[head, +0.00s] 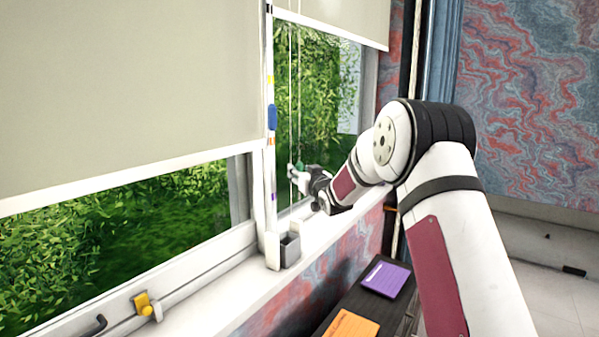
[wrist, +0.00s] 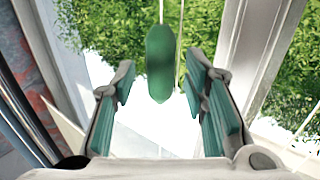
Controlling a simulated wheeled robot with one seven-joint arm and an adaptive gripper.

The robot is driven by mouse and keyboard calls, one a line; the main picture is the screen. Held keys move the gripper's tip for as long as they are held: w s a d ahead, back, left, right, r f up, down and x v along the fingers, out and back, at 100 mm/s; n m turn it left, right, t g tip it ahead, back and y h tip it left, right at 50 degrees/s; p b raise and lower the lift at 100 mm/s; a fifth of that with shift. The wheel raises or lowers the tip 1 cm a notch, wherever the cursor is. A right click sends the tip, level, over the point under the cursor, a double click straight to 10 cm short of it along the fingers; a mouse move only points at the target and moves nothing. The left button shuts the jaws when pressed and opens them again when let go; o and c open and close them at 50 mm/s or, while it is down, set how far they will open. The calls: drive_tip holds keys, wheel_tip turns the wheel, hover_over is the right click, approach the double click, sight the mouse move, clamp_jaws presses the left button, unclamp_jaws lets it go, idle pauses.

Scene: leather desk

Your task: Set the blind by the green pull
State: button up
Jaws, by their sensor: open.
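The green pull (wrist: 160,62), a smooth elongated knob, hangs on thin cords in the wrist view, between and a little beyond my gripper's fingertips. It shows small in the head view (head: 300,165), just above my gripper (head: 296,180). My gripper (wrist: 161,82) is open, with a finger on each side and visible gaps to the pull. The right blind (head: 345,18) covers only the top of its window. The left blind (head: 130,90) hangs lower. The post between the windows carries a blue piece (head: 272,117) and small coloured marks.
A grey holder (head: 289,249) stands on the white sill (head: 245,290) by the post. A yellow latch (head: 146,305) is at lower left. A purple item (head: 386,279) and an orange item (head: 351,324) lie on a dark surface below the sill.

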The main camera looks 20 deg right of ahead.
drive_tip(key=shift+w, duration=0.65)
drive_tip(key=shift+c, duration=0.5)
clamp_jaws()
drive_tip(key=shift+r, duration=0.1)
wheel_tip(320, 180, up, 18)
drive_tip(key=p, duration=0.2)
drive_tip(key=shift+r, duration=0.25)
drive_tip(key=shift+o, duration=0.5)
unclamp_jaws()
drive_tip(key=shift+f, duration=0.1)
